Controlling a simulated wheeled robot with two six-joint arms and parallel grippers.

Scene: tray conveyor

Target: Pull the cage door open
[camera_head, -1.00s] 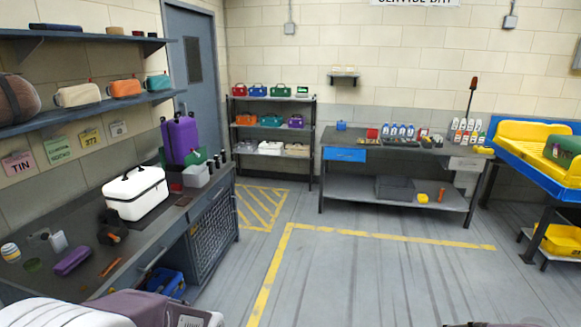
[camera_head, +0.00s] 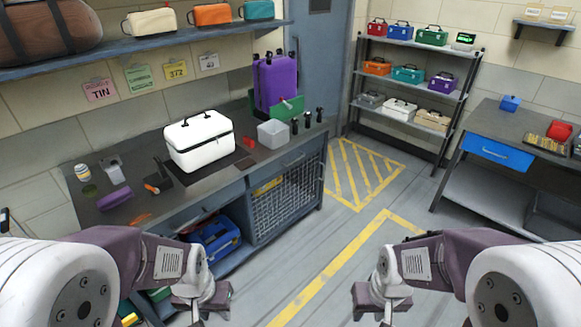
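The cage door (camera_head: 290,203) is a grey wire-mesh panel at the right end of the workbench front, below the top. It looks shut, flush with the bench front. Something yellow shows behind its upper left mesh. My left gripper (camera_head: 202,296) is low in the head view, left of the door and apart from it, in front of the open shelf. My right gripper (camera_head: 381,301) is low and right of the door, above the floor, also apart from it. Neither appears to hold anything, but the fingers are too unclear to tell open from shut.
The workbench (camera_head: 225,190) carries a white case (camera_head: 200,143), a purple case (camera_head: 275,85) and a clear bin (camera_head: 273,133). A blue toolbox (camera_head: 217,240) sits on the open shelf left of the door. The floor (camera_head: 330,255) before the door is clear, with yellow lines.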

